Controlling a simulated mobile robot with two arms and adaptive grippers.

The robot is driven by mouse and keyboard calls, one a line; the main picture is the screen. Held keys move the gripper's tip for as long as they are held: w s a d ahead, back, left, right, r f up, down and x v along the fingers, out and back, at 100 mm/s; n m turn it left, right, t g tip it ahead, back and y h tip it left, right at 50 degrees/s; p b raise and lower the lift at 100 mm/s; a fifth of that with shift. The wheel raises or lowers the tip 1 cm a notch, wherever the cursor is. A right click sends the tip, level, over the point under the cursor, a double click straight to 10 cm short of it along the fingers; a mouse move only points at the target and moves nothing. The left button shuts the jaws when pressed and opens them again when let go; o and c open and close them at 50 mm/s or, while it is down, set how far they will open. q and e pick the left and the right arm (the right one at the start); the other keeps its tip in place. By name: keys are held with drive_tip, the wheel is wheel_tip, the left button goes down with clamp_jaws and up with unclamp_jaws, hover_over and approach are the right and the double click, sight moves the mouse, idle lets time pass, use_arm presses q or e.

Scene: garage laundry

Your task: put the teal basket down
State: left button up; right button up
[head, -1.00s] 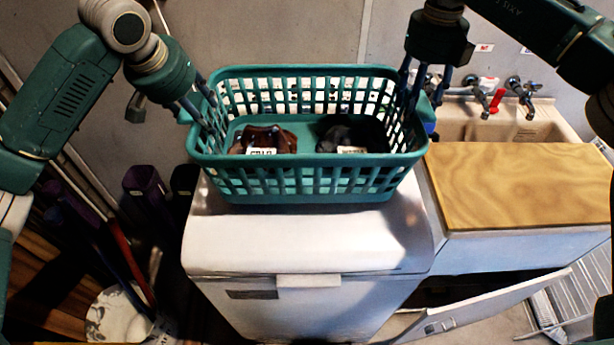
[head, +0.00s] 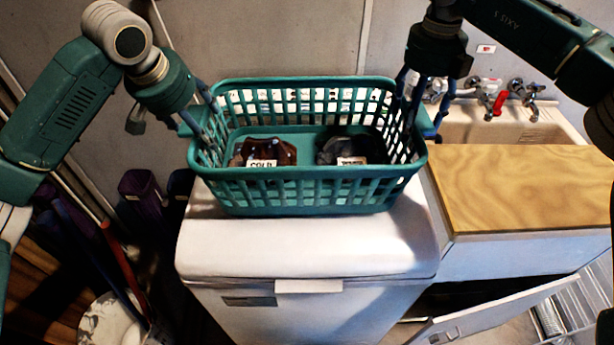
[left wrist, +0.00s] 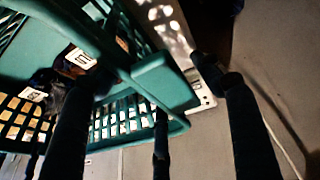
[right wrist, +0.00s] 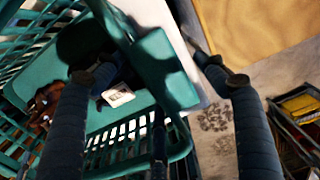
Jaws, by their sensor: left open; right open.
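The teal basket (head: 300,190) sits upright on the white lid of the appliance (head: 300,245) in the head view. Inside lie a brown bundle with a white label (head: 270,152) and a dark grey bundle with a white label (head: 345,150). My left gripper (head: 203,125) is open at the basket's left end, with its fingers around the side handle (left wrist: 165,80) in the left wrist view. My right gripper (head: 415,130) is open at the right end, with its fingers around the other handle (right wrist: 165,68) in the right wrist view. Exact finger contact cannot be told.
A wooden board (head: 520,185) lies to the right of the lid, in front of a sink (head: 500,127) with taps. An open door panel (head: 490,310) and a wire rack (head: 565,315) are low right. A bucket (head: 110,320) and long handles stand low left. The lid's front is clear.

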use_arm(q)
drive_tip(key=v, duration=1.1)
drive_tip(key=shift+s+r, duration=0.15)
drive_tip(key=shift+r, duration=0.15)
use_arm(e)
drive_tip(key=shift+a, duration=0.1)
use_arm(q)
drive_tip(key=shift+r, duration=0.1)
use_arm(e)
drive_tip(key=shift+r, duration=0.15)
use_arm(q)
drive_tip(key=shift+a, duration=0.1)
use_arm(e)
wheel_tip(320, 180, up, 12)
use_arm(q)
drive_tip(key=shift+s, duration=0.1)
use_arm(e)
drive_tip(key=shift+f, duration=0.2)
